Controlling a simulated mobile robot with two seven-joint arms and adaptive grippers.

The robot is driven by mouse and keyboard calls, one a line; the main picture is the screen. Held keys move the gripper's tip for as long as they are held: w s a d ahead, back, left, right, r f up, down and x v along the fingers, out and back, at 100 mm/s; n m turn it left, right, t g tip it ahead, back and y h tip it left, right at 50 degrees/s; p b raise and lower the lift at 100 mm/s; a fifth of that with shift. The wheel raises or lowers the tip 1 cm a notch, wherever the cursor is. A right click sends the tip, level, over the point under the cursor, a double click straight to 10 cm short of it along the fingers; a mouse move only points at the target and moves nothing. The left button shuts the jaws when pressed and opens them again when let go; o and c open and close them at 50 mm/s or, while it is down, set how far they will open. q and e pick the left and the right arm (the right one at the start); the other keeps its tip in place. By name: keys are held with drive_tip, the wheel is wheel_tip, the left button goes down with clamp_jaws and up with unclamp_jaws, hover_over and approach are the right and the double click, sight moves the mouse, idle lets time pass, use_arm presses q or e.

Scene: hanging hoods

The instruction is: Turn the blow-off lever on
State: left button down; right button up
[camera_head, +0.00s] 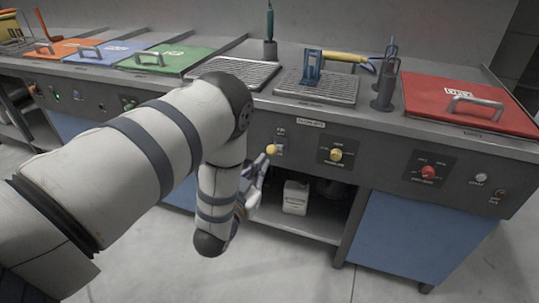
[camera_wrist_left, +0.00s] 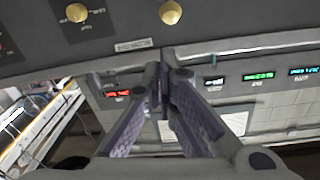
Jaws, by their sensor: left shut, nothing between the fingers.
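A small lever with a yellow ball end (camera_head: 271,149) sticks out of the grey front panel, beside a small dark label. I take it for the blow-off lever; the lettering is too small to read. Its ball also shows at the top of the left wrist view (camera_wrist_left: 171,12). My left gripper (camera_head: 264,160) is shut and empty, just below the ball in the head view. In the left wrist view its closed fingertips (camera_wrist_left: 167,56) lie a little below the ball, with a visible gap in the picture. I cannot tell whether the lever is on or off. My right gripper is out of view.
A yellow knob (camera_head: 336,155) and a red knob (camera_head: 429,171) sit on dark plates to the right. A white jug (camera_head: 295,198) stands on the open shelf below. A blue cabinet door (camera_head: 405,235) is at lower right. Grates and a red lid (camera_head: 455,97) are on top.

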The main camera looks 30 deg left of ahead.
use_arm(q)
drive_tip(key=r, duration=0.1)
drive_tip(key=r+t, duration=0.1)
drive_tip(key=shift+w+a+r, duration=0.2)
drive_tip(key=shift+w+r, duration=0.1)
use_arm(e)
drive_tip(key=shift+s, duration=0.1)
use_arm(q)
drive_tip(key=b, duration=0.1)
hover_over(275, 148)
drive_tip(key=d, duration=0.1)
drive_tip(key=f, duration=0.1)
drive_tip(key=s, duration=0.1)
drive_tip(key=s+f, duration=0.1)
drive_tip(key=shift+a+f, duration=0.25)
drive_tip(key=shift+f, duration=0.05)
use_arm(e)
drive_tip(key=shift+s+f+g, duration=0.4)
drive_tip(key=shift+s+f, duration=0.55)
